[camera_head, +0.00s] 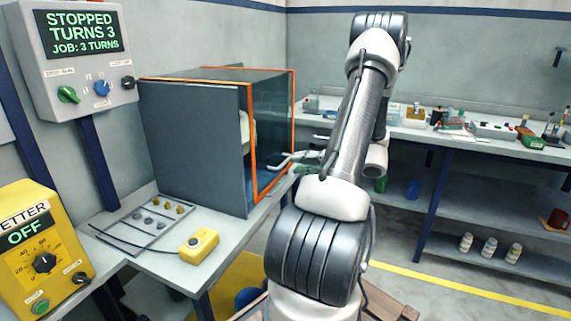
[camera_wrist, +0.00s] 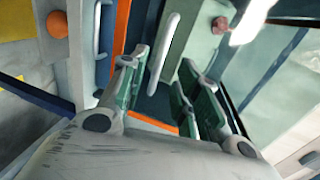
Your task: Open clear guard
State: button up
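The clear guard (camera_head: 274,122) is a dark, see-through panel with an orange frame on the right-hand face of a grey box. It looks closed, though my arm and the viewing angle make this hard to confirm. My gripper (camera_head: 310,157) is in front of the guard's lower part, partly hidden by my arm. In the wrist view my gripper (camera_wrist: 163,62) has its green-padded fingers apart. A pale bar handle (camera_wrist: 164,48) shows in the gap between the fingers. I cannot tell whether it lies between the pads or just beyond them. No finger visibly touches it.
A control box (camera_head: 78,50) reads "STOPPED TURNS 3". A yellow meter box (camera_head: 42,255) reads "OFF". A yellow button box (camera_head: 199,246) and a tray of small parts (camera_head: 137,222) lie on the bench left of my arm. A cluttered bench (camera_head: 470,138) stands behind right.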

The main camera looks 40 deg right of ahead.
aim_at(284, 163)
jog(key=x, duration=0.6)
jog(key=shift+w+a, duration=0.15)
jog(key=shift+w, duration=0.05)
grip_shut()
